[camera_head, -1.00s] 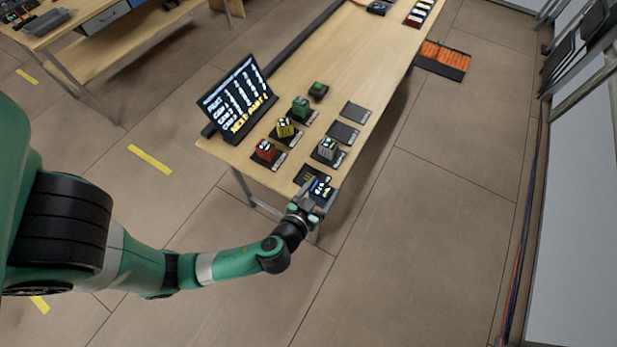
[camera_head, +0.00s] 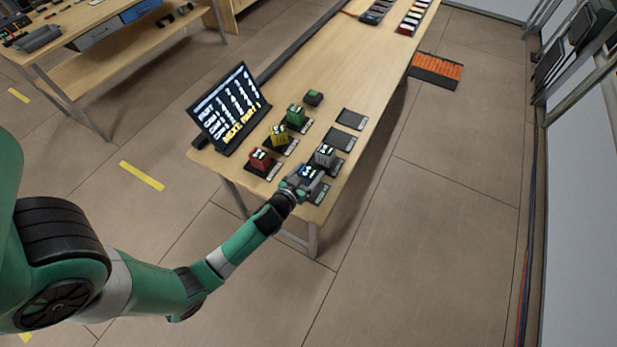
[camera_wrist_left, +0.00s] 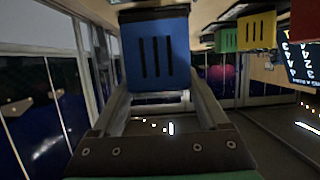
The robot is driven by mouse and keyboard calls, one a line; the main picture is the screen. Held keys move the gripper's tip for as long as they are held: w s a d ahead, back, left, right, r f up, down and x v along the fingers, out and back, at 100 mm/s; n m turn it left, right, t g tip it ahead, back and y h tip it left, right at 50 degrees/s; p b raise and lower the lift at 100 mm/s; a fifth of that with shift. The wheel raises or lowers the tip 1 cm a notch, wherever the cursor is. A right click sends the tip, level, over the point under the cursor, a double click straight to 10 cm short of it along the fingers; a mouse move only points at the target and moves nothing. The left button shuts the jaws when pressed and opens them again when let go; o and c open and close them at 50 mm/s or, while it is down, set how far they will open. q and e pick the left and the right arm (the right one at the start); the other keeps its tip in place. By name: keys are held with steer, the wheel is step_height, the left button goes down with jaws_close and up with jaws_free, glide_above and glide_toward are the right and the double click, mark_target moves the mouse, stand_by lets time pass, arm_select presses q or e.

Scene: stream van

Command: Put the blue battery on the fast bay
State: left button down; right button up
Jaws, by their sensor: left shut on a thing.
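The blue battery (camera_head: 308,172) is held in my left gripper (camera_head: 304,180), over the near end of the table. In the left wrist view the blue battery (camera_wrist_left: 157,55) fills the space between the fingers of my left gripper (camera_wrist_left: 157,92), its slotted face toward the camera. I cannot tell whether its base touches a pad. A dark pad (camera_head: 319,194) shows bare just right of the gripper. The gripper and battery cover what lies below them. The pad labels are too small to read, so I cannot tell which is the fast bay. My right gripper is not in view.
A grey battery (camera_head: 324,155) stands on a pad close behind the gripper. Red (camera_head: 260,158), yellow (camera_head: 279,134) and green (camera_head: 296,115) batteries stand on pads to the left. Two empty pads (camera_head: 350,119) (camera_head: 340,139) lie farther back. A screen (camera_head: 228,110) stands at the table's left edge.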

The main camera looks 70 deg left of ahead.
mark_target(304, 181)
arm_select(q)
steer(key=shift+a+f+b, duration=0.15)
steer(key=shift+f+b, duration=0.3)
steer(key=shift+f, duration=0.45)
steer(key=shift+a+f+b, duration=0.1)
steer(key=shift+f+b, duration=0.35)
steer(key=shift+f, duration=0.4)
steer(key=shift+f, duration=0.15)
jaws_free()
steer(key=shift+r, duration=0.3)
steer(key=v, duration=1.2)
steer(key=shift+f, duration=0.15)
